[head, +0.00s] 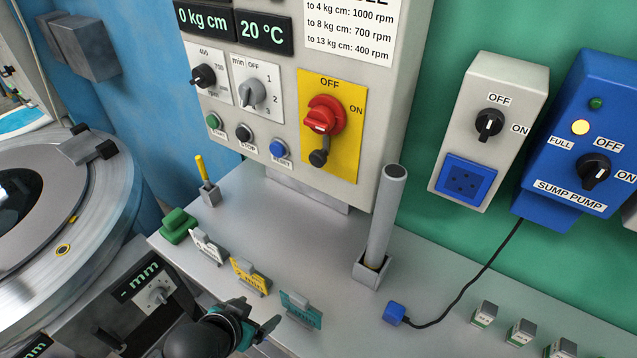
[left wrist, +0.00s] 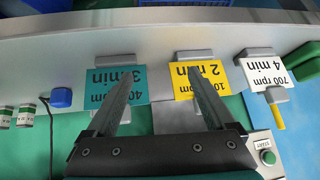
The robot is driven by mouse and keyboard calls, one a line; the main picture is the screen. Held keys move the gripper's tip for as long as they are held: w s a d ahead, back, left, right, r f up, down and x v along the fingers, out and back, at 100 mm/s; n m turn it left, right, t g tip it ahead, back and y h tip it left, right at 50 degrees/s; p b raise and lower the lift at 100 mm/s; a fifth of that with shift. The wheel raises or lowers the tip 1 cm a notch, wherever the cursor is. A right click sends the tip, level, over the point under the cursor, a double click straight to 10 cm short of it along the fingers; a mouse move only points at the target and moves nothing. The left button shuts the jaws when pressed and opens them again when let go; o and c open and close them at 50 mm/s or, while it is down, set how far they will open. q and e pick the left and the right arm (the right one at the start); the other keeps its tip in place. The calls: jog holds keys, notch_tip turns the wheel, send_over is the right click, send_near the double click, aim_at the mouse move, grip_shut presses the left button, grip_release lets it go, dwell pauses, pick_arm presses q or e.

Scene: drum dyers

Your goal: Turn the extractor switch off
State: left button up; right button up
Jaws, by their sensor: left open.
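The grey control panel (head: 275,165) stands at the back of the bench. A red rotary switch (head: 324,116) sits on its yellow plate, with OFF printed above and ON to the right. I cannot tell which mark its red grip points to. A dark lever with a round black end (head: 319,158) hangs below the red part. My left gripper (head: 262,318) is open and empty, low over the front of the bench, well below and apart from the switch. In the left wrist view its fingers (left wrist: 157,82) spread above the teal and yellow cards. My right gripper is not in view.
A teal card (head: 301,309), a yellow card (head: 250,275) and a white card (head: 208,246) stand along the bench. An upright grey tube (head: 386,220) stands right of the panel. A socket box (head: 488,125) and blue sump pump box (head: 585,130) hang at right. A drum machine (head: 70,230) is at left.

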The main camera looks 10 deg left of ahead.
pick_arm(q)
jog(key=w+r+m+t+h+p, duration=0.1)
jog(key=w+r+t, duration=0.15)
jog(key=r, duration=0.45)
jog(key=w+r+m+t+h, duration=0.1)
jog(key=w+r+t, duration=0.15)
jog(key=r, duration=0.45)
jog(key=m+t+h+p, duration=0.2)
jog(key=t+h, duration=0.2)
send_near(315, 123)
jog(key=p+x, duration=0.1)
jog(key=x, duration=0.9)
jog(key=c, duration=1.4)
